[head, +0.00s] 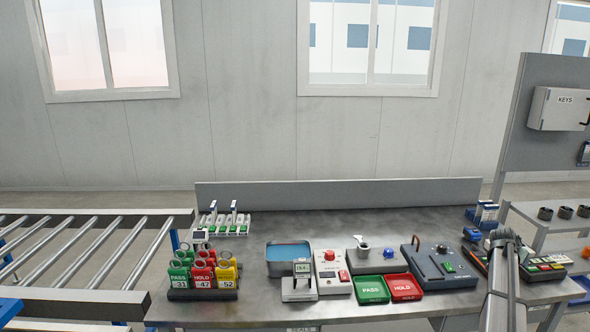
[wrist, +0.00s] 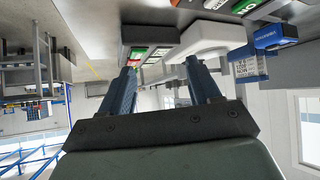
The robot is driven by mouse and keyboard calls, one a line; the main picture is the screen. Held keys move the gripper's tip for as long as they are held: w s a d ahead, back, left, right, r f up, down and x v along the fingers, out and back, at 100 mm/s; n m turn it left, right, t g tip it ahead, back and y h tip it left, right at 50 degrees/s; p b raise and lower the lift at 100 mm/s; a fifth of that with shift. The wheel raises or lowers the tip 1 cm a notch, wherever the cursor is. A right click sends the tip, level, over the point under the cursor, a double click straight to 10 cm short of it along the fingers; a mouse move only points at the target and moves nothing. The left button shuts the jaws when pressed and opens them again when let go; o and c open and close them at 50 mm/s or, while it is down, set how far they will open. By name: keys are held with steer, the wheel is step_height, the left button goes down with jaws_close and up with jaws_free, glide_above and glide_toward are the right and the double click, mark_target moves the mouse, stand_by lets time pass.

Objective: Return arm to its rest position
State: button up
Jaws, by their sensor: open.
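My gripper (head: 504,238) is at the right end of the grey bench in the head view, with my arm coming up from the bottom edge. In the wrist view my gripper (wrist: 160,67) has its two blue-grey fingers spread apart, with nothing held between them. The picture there is turned over. A dark box with green and red labels (wrist: 150,40) and a white rounded device (wrist: 208,40) lie beyond the fingertips. I cannot tell the exact gap to them.
Near my arm stand a labelled panel (head: 545,263) and blue-white boxes (head: 486,213). Left along the bench (head: 300,223) are a blue device (head: 440,265), green PASS tray (head: 371,290), red HOLD tray (head: 405,287) and tag rack (head: 203,294). A roller conveyor (head: 75,250) adjoins. Space above the bench is clear.

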steer(key=s+d+f+g, duration=0.25)
steer(key=s+f, duration=0.25)
steer(key=s, duration=0.5)
steer(key=s+d+f+g, duration=0.1)
steer(key=s+d+f, duration=0.3)
steer(key=s, duration=0.5)
steer(key=s+a+f+n+g+y, duration=0.1)
steer(key=s+a+f+n, duration=0.1)
steer(key=a+f, duration=0.65)
steer(key=s+a+f+n+g+y, duration=0.15)
steer(key=a+f, duration=0.45)
steer(key=a, duration=0.6)
steer(key=s+a+f+n+y, duration=0.1)
steer(key=s+a+f+n, duration=0.15)
steer(key=a+f, duration=0.65)
steer(key=s+a+f+n+g+y, duration=0.1)
steer(key=s+a+f, duration=0.3)
steer(key=s+a, duration=0.5)
steer(key=s+a+f+n+g+y, duration=0.2)
steer(key=s+a+f, duration=0.3)
steer(key=a, duration=1.3)
steer(key=s+a+f+n+g+y, duration=0.2)
steer(key=s+a+f, duration=0.3)
steer(key=s+a, duration=0.8)
steer(key=shift+s+a+f+n, duration=0.25)
steer(key=shift+s+n, duration=0.3)
steer(key=shift+n, duration=0.25)
